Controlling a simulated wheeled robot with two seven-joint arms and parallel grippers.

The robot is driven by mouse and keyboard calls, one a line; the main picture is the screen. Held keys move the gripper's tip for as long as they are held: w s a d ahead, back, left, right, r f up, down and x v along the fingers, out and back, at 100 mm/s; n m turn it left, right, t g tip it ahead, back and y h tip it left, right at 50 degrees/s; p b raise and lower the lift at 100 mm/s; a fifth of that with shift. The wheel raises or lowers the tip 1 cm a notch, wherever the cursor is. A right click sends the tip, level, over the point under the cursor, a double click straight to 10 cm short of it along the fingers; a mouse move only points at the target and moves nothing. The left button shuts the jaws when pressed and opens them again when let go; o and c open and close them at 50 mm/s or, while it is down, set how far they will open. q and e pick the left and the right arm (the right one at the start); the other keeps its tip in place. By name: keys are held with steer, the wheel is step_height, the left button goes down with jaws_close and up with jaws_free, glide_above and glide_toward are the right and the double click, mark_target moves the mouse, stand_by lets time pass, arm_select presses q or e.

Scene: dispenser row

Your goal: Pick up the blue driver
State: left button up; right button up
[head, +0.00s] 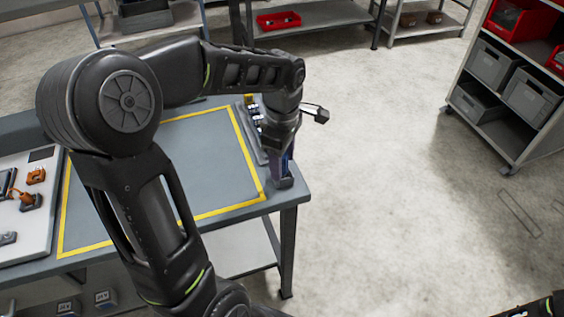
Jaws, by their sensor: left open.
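The blue driver (286,166) shows as a small blue-purple shape at the right end of the grey worktable, above a dark foot (284,183). My left gripper (279,150) is over this spot, pointing down, with its fingers at the driver. It is open, and it hides much of the driver, so I cannot tell whether the fingers touch it. My right gripper is out of view; only a dark piece of my right arm shows at the bottom right corner.
A grey rack (246,133) with small items stands just left of my left gripper. The yellow-taped area (215,165) of the table is bare where visible. A white board (36,222) with orange and dark parts lies at left. A shelf unit (520,150) stands right, beyond open floor.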

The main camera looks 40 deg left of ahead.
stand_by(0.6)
arm_select(q)
jaws_close()
stand_by(0.3)
